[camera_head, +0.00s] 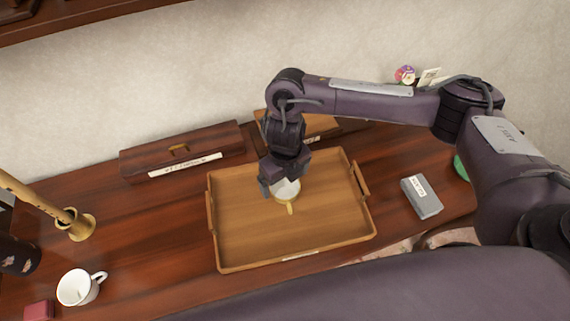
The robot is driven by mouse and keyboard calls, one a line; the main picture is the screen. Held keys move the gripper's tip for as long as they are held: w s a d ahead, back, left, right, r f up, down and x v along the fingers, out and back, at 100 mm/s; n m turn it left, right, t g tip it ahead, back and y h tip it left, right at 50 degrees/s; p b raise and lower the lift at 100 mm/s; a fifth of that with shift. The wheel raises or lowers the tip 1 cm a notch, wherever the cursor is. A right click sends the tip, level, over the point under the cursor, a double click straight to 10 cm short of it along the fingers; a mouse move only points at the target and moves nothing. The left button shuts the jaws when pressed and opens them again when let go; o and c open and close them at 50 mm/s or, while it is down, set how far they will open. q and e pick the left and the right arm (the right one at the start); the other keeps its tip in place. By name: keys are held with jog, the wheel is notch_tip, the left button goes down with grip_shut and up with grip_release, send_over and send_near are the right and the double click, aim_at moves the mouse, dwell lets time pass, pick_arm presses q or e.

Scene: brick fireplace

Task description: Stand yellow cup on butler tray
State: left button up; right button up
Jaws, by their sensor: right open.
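The butler tray (240,237) is a light wooden tray with raised rims and side handles, lying in the middle of the dark wooden tabletop. The yellow cup (286,190) is on the tray, right of its middle toward the back. I see its pale inside and its yellow handle (290,208), which points to the front. It looks upright. My right gripper (284,178) reaches down over the cup with its jaws open, one finger at the cup's left side. The gripper hides the back of the cup. My left gripper is not in view.
A white mug (78,288) and a small red box (39,310) are at the front left, near a brass candlestick-like piece (76,225). A long dark box (182,150) lies behind the tray. A grey box (421,197) lies to its right. The tabletop left of the tray is clear.

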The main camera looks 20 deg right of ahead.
aim_at(285, 186)
notch_tip(285, 186, up, 6)
jog(key=shift+r, duration=0.2)
dwell(0.5)
